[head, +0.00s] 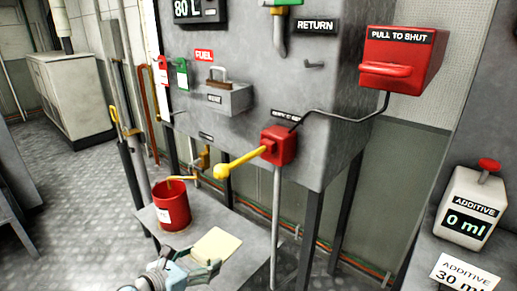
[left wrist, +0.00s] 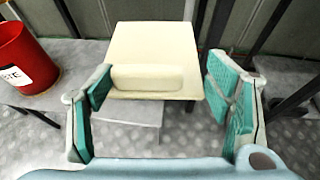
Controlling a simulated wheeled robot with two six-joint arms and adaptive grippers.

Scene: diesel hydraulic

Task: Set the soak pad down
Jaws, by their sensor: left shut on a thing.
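The soak pad (head: 217,246) is a flat, pale cream square with a raised grip bar on it. My left gripper (head: 192,268) is shut on the soak pad, at its near side. In the left wrist view the pad (left wrist: 155,42) extends away from me between the teal-padded fingers of my left gripper (left wrist: 158,85). The pad is over the low grey bench (head: 238,226), right of the red bucket (head: 172,208). I cannot tell whether the pad touches the bench. My right gripper is not in view.
The bucket stands left of the pad. A yellow-handled red valve (head: 277,146) juts out above, on the grey cabinet (head: 335,140). A grey post (head: 276,220) stands right of the pad. An additive container (head: 470,210) stands at the far right.

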